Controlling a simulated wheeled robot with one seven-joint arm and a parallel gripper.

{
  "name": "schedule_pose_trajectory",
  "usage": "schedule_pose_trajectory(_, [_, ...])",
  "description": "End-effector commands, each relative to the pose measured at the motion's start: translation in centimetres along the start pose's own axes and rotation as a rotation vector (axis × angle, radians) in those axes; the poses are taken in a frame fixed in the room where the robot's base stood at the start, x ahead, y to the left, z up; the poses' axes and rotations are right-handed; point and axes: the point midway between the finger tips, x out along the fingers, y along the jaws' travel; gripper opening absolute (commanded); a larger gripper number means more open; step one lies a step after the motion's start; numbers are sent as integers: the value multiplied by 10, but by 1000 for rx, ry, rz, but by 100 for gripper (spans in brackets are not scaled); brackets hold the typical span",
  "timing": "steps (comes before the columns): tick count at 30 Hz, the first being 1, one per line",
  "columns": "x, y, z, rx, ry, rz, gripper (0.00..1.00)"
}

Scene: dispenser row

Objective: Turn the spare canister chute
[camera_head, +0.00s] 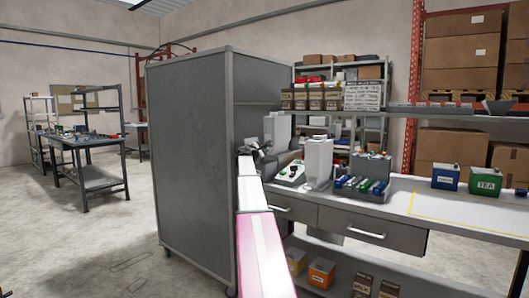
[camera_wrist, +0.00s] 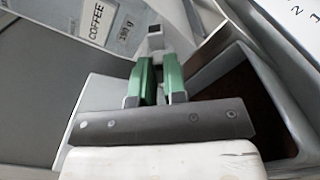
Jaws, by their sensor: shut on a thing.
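My gripper (camera_wrist: 157,68) is shut on a small grey part, which I take to be the canister chute (camera_wrist: 155,40); the green-padded fingers hide most of it. In the head view my gripper (camera_head: 258,152) is at the left end of the bench, beside a pale canister (camera_head: 277,130). Its fingertips are too small there to make out. A second pale canister (camera_head: 318,160) stands to the right.
A tall grey cabinet (camera_head: 188,160) stands close left of my arm. A sloped box with buttons (camera_head: 291,174) and a rack of blue items (camera_head: 358,186) are on the bench. A brown-floored open bin (camera_wrist: 235,105) lies right of my fingers. Blue and green tins (camera_head: 485,182) stand farther right.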

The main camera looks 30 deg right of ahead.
Motion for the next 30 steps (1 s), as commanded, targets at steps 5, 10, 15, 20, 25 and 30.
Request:
schedule_pose_trajectory(5, [0, 0, -1, -168, 2, -1, 0])
schedule_pose_trajectory(10, [0, 1, -1, -329, 2, -1, 0])
schedule_pose_trajectory(15, [0, 1, -1, -483, 2, -1, 0])
schedule_pose_trajectory(20, [0, 1, -2, -609, 2, -1, 0])
schedule_pose_trajectory(25, [0, 1, -2, -713, 2, -1, 0])
schedule_pose_trajectory(30, [0, 1, -2, -783, 2, -2, 0])
